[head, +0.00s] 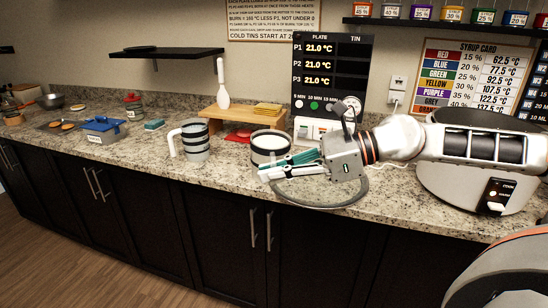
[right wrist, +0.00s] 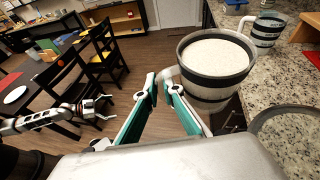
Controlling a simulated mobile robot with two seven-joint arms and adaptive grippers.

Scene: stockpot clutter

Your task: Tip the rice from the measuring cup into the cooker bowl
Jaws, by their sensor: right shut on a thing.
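My right gripper (head: 268,172) is shut on the measuring cup (head: 268,143), a white cup with black bands. In the right wrist view the cup (right wrist: 212,92) is upright and nearly full of white rice (right wrist: 214,60). The teal-lined fingers (right wrist: 168,82) meet its handle side. The cup appears held near the counter's front edge. The white cooker (head: 470,190) stands at the right, partly behind my right arm; its bowl cannot be made out. My left gripper (right wrist: 98,107) shows only in the right wrist view, small, empty, with its fingers apart.
A second banded cup (head: 195,141) stands left on the granite counter (head: 225,178). A grey ring (head: 318,205) lies under my right gripper. A wooden stand (head: 240,117), blue-lidded box (head: 103,130) and red-lidded jar (head: 133,106) are further left or behind. Cooker switches (head: 492,193) face forward.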

